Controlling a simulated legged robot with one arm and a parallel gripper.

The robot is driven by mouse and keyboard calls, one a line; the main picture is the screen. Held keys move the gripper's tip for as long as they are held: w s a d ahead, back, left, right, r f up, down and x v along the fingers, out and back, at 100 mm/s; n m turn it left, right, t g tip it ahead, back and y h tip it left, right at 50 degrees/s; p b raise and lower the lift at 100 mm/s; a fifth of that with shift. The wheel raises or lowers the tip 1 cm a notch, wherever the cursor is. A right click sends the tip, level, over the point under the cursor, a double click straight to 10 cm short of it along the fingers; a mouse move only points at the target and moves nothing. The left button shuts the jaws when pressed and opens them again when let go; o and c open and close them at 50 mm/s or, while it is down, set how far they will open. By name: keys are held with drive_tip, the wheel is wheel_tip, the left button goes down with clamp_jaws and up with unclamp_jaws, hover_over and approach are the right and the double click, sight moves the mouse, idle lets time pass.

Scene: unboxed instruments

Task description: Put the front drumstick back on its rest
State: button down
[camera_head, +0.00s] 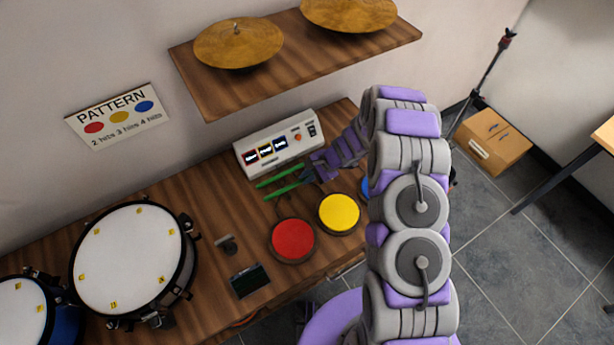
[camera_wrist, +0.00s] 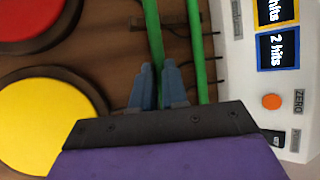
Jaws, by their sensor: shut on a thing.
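Two green drumsticks lie roughly side by side between the white console and the coloured pads. My gripper (camera_head: 308,176) is shut on the front drumstick (camera_head: 283,192), near the sticks' right ends. In the wrist view, the front drumstick (camera_wrist: 153,30) passes between the two blue-grey fingers (camera_wrist: 158,68). The back drumstick (camera_head: 279,175) is free and nearer the console; it also shows in the wrist view (camera_wrist: 196,50). Thin dark prongs or wires (camera_wrist: 180,32) show beside the sticks; I cannot tell whether they form the rest, or whether the held stick touches it.
The white console (camera_head: 279,142) stands behind the sticks. Red (camera_head: 292,240) and yellow (camera_head: 339,213) pads lie in front; a blue pad is mostly hidden by my arm. A drum (camera_head: 127,257) stands left. A shelf (camera_head: 210,95) with cymbals overhangs the table.

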drive_tip(key=shift+d, duration=0.15)
drive_tip(key=shift+f, duration=0.25)
drive_tip(key=shift+a+f+b, duration=0.2)
drive_tip(key=shift+f+b, duration=0.2)
drive_tip(key=shift+f, duration=0.1)
drive_tip(key=shift+d, duration=0.1)
drive_tip(key=c, duration=1.1)
unclamp_jaws()
drive_tip(key=p+v, duration=0.3)
drive_tip(key=v, duration=1.4)
drive_tip(key=shift+d+p, duration=0.15)
drive_tip(key=shift+p, duration=0.15)
